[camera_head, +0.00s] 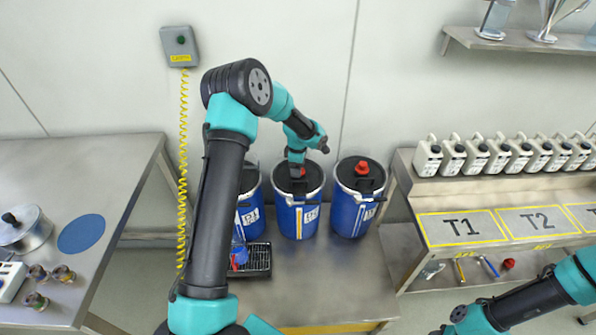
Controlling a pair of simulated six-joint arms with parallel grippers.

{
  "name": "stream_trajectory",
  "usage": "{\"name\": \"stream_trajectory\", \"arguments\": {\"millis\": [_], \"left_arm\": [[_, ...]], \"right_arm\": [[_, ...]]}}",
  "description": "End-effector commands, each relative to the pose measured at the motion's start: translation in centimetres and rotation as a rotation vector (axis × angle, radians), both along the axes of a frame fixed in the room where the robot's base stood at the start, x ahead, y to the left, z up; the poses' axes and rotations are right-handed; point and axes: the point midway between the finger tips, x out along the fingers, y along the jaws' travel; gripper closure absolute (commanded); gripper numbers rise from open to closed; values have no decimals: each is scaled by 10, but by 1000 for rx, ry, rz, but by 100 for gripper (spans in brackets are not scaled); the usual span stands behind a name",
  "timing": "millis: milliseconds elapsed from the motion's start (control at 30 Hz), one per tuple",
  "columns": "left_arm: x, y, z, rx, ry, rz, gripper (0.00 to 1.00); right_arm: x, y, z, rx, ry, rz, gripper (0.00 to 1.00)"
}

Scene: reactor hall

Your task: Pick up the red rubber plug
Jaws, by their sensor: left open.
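Three blue drums with black lids stand in a row at the centre. The middle drum (300,222) has a small red plug (303,171) on its lid, partly covered by my left gripper (297,172). The gripper points down over that lid and is open; whether its fingers touch the plug cannot be told. The right drum (347,214) has a larger red plug (362,168) in clear view on its lid. The left drum (251,213) is partly hidden behind my left arm. My right arm enters at the lower right; its gripper is out of view.
A black tray (262,262) with a blue, red-tipped bottle (238,254) sits in front of the drums. Several white jugs (476,154) line the right bench (480,190). A red round object (509,263) lies on its lower shelf. Bare table (330,285) lies in front.

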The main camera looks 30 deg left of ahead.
Motion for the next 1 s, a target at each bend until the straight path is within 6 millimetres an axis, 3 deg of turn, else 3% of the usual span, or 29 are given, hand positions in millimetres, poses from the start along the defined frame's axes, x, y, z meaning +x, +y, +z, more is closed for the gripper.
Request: {"name": "stream_trajectory", "arguments": {"millis": [100, 667, 1000], "left_arm": [[0, 0, 0, 0, 0, 0, 35], [0, 0, 0, 0, 0, 0, 88], [0, 0, 4, 0, -1, 0, 89]], "right_arm": [[0, 0, 0, 0, 0, 0, 57], [0, 0, 0, 0, 0, 0, 57], [0, 0, 0, 0, 0, 0, 57]]}}
